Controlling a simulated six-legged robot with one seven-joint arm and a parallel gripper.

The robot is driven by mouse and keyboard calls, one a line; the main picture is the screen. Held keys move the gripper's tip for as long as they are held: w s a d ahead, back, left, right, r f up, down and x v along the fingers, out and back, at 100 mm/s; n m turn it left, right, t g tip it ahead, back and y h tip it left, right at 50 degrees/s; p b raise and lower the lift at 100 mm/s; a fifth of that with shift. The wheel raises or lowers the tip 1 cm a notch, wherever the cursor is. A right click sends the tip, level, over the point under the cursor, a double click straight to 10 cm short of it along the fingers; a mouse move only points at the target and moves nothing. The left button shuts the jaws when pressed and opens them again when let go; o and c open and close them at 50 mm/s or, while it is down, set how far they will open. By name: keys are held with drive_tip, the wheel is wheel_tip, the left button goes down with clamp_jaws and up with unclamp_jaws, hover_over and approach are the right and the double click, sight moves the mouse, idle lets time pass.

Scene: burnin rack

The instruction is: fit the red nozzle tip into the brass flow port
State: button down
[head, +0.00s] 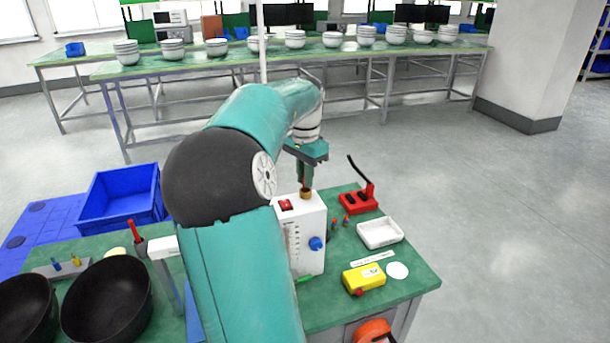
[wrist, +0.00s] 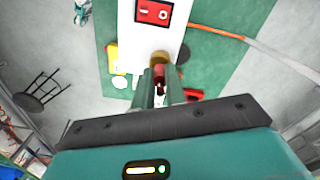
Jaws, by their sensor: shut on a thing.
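The white box (head: 312,232) stands on the green bench, with a red switch (head: 285,204) on top and a blue knob on its front. The brass flow port (head: 306,193) rises from its top; it also shows in the wrist view (wrist: 159,58), partly hidden by my fingers. My gripper (head: 304,180) points down directly above the port. In the wrist view its fingers are shut on the red nozzle tip (wrist: 159,78). The tip appears lined up with the port, at or just above its mouth; whether they touch cannot be told.
Right of the box are small coloured pieces (head: 346,221), a red holder (head: 358,203) with a black lever, a white tray (head: 380,233), a yellow box (head: 363,279) and a white disc (head: 397,270). Black pans (head: 107,303) stand at left.

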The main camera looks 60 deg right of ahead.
drive_tip(key=shift+f, duration=0.85)
idle(0.4)
drive_tip(key=c, duration=1.3)
unclamp_jaws()
drive_tip(key=shift+c, duration=0.2)
wheel_tip(320, 180, up, 14)
drive_tip(key=shift+a+f, duration=0.1)
drive_tip(key=shift+f, duration=0.05)
